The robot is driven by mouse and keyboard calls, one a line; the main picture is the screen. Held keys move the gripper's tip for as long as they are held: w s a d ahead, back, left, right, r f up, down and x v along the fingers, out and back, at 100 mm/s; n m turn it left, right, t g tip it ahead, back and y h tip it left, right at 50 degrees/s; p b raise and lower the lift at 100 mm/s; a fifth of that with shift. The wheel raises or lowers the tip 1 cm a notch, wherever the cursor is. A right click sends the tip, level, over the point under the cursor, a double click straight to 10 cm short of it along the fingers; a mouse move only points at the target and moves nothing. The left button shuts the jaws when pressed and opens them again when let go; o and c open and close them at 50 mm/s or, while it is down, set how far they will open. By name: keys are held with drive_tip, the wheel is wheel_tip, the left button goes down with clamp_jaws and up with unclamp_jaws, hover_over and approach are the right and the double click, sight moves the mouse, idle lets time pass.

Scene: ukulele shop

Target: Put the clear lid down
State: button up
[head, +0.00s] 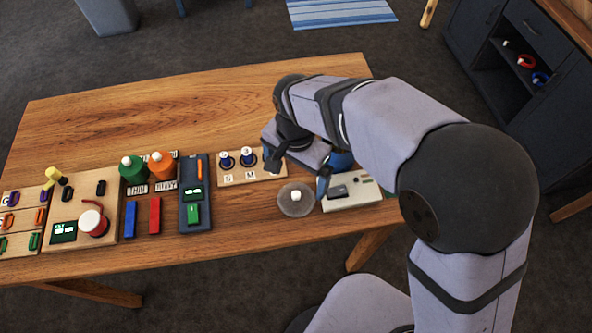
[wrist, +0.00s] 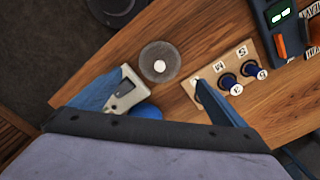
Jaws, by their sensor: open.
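The clear lid (head: 296,206) is a round see-through disc with a white knob. It lies flat on the wooden table (head: 120,95) near the front edge, and it also shows in the wrist view (wrist: 150,75). My gripper (head: 299,176) is open and empty, with its blue fingers spread wide. It is above the table, beside the lid on its far side in the head view. In the wrist view my gripper (wrist: 157,80) has the lid just ahead of the gap between its fingertips. No finger is seen closed on the knob.
A pale device with a grey panel (head: 338,191) stands right of the lid. A board marked S and M (head: 237,180) with blue-based pegs is to its left. Further left are a dark tray (head: 196,218), green and orange bottles, and several colored blocks. The table's back left is clear.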

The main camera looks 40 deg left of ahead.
drive_tip(key=shift+r, duration=1.3)
drive_tip(key=w+d, duration=0.4)
drive_tip(key=d, duration=0.7)
drive_tip(key=w+d, duration=0.4)
drive_tip(key=d, duration=0.6)
drive_tip(key=s+d+f, duration=0.1)
drive_tip(key=s+d, duration=0.2)
drive_tip(key=d, duration=0.5)
drive_tip(key=s+d+f, duration=0.2)
drive_tip(key=s+d, duration=0.1)
drive_tip(key=d, duration=0.5)
drive_tip(key=shift+f, duration=0.2)
